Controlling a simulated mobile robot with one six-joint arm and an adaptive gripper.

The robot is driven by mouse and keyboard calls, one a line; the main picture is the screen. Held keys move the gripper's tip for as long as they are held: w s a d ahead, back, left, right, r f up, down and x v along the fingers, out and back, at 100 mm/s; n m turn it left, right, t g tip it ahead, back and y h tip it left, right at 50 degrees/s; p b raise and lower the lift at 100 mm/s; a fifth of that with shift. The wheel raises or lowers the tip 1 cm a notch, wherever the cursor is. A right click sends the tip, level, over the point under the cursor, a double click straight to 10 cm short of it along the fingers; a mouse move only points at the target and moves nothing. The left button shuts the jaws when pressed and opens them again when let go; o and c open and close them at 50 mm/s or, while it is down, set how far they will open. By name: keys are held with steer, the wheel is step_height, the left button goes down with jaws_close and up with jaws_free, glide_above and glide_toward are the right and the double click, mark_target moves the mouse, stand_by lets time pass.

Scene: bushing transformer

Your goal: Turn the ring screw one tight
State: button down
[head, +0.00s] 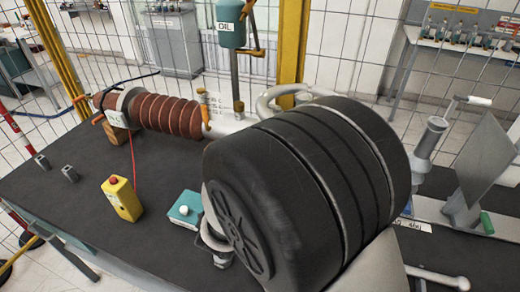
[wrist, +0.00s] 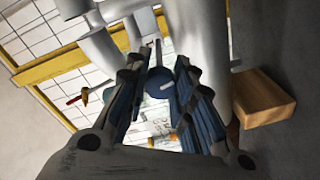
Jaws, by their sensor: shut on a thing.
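In the wrist view my gripper (wrist: 160,62) is shut on a small part between its ridged blue-grey fingers. A dark blue round shape with a light pin (wrist: 160,84) shows between them. I cannot tell whether it is a ring screw. In the head view the gripper is hidden behind my large black arm joint. The red-brown ribbed bushing (head: 168,114) lies across the dark table, with orange fittings at its left end (head: 98,119) and an upright orange fitting at its right end (head: 205,117). A red-orange fitting (wrist: 84,96) shows left of the fingers in the wrist view.
A yellow box with a red button (head: 122,198) and a teal box with a white knob (head: 185,210) stand on the table (head: 60,205). A teal OIL container (head: 231,25) stands above the bushing. A wooden block (wrist: 263,98) is right of my gripper.

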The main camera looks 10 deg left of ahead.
stand_by(0.3)
steer(key=c, duration=1.3)
jaws_free()
steer(key=shift+c, duration=0.2)
steer(key=s, duration=0.7)
steer(key=shift+s+a, duration=0.25)
steer(key=shift+a, duration=0.1)
